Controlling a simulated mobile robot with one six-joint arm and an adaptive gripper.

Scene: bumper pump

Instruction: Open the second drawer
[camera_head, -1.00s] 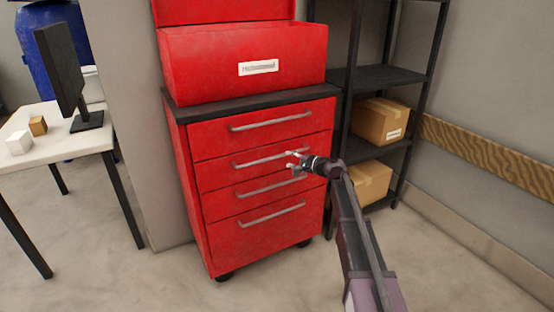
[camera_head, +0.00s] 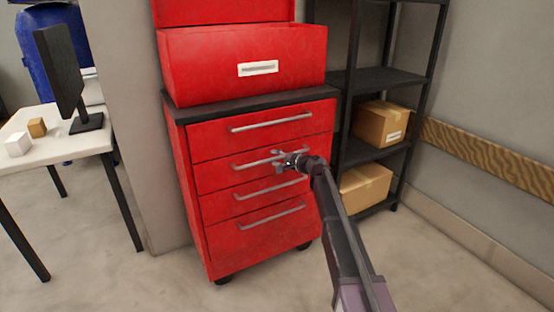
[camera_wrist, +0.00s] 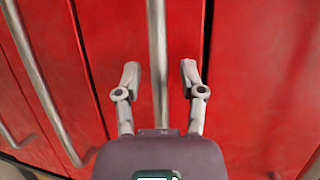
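The red cabinet (camera_head: 262,245) has a column of drawers with horizontal grey bar handles. The second drawer from the top (camera_head: 215,178) looks flush with its neighbours. My gripper (camera_head: 279,161) is at the right part of its handle (camera_head: 245,165) and hides some of it. In the wrist view the handle (camera_wrist: 157,60) runs upright between the two fingers of my gripper (camera_wrist: 160,75). The gripper is open, with a gap showing on each side of the bar. Whether the fingertips reach past the bar is hard to tell.
A dark shelf unit (camera_head: 375,78) with cardboard boxes (camera_head: 380,124) stands close to the right of the cabinet. A red box (camera_head: 215,60) sits on the cabinet top. A white table (camera_head: 65,150) with a monitor stands left. Floor in front is clear.

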